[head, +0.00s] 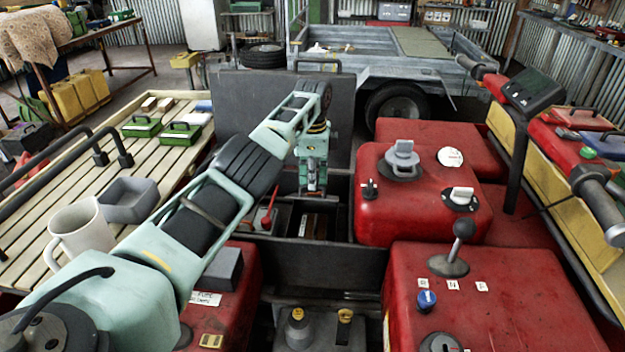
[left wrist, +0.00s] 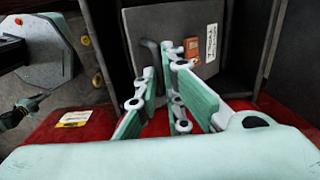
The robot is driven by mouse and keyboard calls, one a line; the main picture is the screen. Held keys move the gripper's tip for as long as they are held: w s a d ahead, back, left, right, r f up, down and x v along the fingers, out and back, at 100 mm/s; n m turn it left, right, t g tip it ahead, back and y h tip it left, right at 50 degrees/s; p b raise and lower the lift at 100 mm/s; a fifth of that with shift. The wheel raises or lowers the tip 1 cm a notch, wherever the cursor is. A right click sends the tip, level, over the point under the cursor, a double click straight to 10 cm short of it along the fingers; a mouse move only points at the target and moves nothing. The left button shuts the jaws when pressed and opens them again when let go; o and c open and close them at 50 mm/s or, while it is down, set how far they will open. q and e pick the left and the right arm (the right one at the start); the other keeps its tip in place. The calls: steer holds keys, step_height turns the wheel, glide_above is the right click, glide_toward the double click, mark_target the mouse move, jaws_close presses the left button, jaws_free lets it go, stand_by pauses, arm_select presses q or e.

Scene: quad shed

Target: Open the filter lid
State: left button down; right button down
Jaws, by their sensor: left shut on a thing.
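My left gripper (head: 313,188) reaches down into the open dark box (head: 325,262) in the middle of the quad. In the left wrist view its two fingers (left wrist: 160,72) are shut on a dark bent handle (left wrist: 149,48). The handle stands against a grey lid (left wrist: 150,22), which I take for the filter lid. The lid carries an orange part (left wrist: 192,46) and a white label (left wrist: 211,42). The fingers hide the handle's lower part. In the head view the gripper covers much of the lid. My right gripper is not in view.
A large dark panel (head: 240,110) stands upright behind the box. Red bodywork (head: 500,305) with a shift lever (head: 462,232) and knobs lies to the right. A slatted rack (head: 25,210) with a mug (head: 80,228) and grey tray (head: 128,200) lies left. The box walls leave little side room.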

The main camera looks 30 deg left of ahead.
arm_select(q)
steer(key=c, duration=2.3)
jaws_free()
steer(key=shift+a+f, duration=0.2)
steer(key=shift+f, duration=0.15)
steer(key=o, duration=0.4)
steer(key=shift+w+a+f, duration=0.1)
steer(key=shift+w+f, duration=0.15)
steer(key=shift+w, duration=0.1)
steer(key=shift+r, duration=0.2)
step_height(320, 180, up, 12)
steer(key=shift+d, duration=0.2)
